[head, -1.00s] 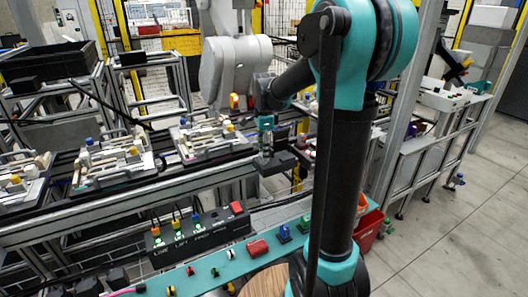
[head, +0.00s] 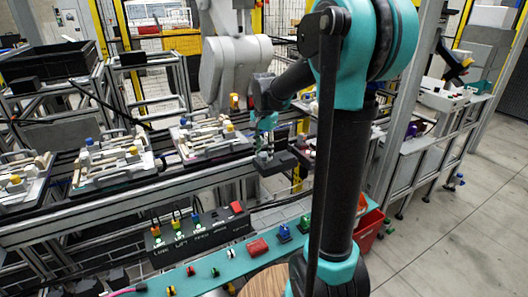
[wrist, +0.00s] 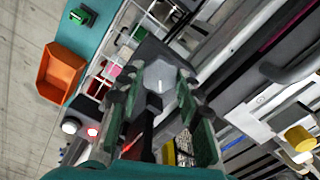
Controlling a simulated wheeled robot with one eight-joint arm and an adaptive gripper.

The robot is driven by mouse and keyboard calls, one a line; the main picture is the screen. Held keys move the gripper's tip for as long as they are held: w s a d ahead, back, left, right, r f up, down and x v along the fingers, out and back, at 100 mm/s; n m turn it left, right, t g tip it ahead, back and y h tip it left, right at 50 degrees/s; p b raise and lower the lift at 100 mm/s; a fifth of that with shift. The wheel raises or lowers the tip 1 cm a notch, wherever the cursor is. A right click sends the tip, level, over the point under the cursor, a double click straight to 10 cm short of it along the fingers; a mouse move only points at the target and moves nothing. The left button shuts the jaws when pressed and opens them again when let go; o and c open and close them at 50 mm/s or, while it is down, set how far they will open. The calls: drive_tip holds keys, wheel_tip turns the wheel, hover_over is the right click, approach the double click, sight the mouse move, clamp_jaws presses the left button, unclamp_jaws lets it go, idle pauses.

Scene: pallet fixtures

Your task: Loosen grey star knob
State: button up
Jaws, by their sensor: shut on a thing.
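The grey star knob (wrist: 159,75) shows in the wrist view as a light grey faceted top between my fingers, over a dark block (wrist: 150,49). My gripper (wrist: 161,90) has one green-padded finger on each side of it and is shut on it. In the head view my gripper (head: 265,142) points down at the dark block (head: 276,163) beside the conveyor. The knob is too small and covered to make out there. Its thread and underside are hidden in both views.
Pallet fixtures with yellow and blue knobs (head: 212,138) stand on the conveyor to the left. A teal shelf (head: 210,272) with small coloured parts and a black button box (head: 195,232) lies in front. An orange bin (wrist: 61,73) is near. Open floor lies at right.

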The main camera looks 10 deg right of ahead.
sight(264, 154)
drive_tip(key=n, duration=0.6)
drive_tip(key=shift+n, duration=0.3)
drive_tip(key=n, duration=0.6)
idle(0.4)
drive_tip(key=o, duration=1.2)
drive_tip(key=shift+c, duration=0.2)
wheel_tip(264, 154, up, 12)
drive_tip(key=shift+f, duration=0.1)
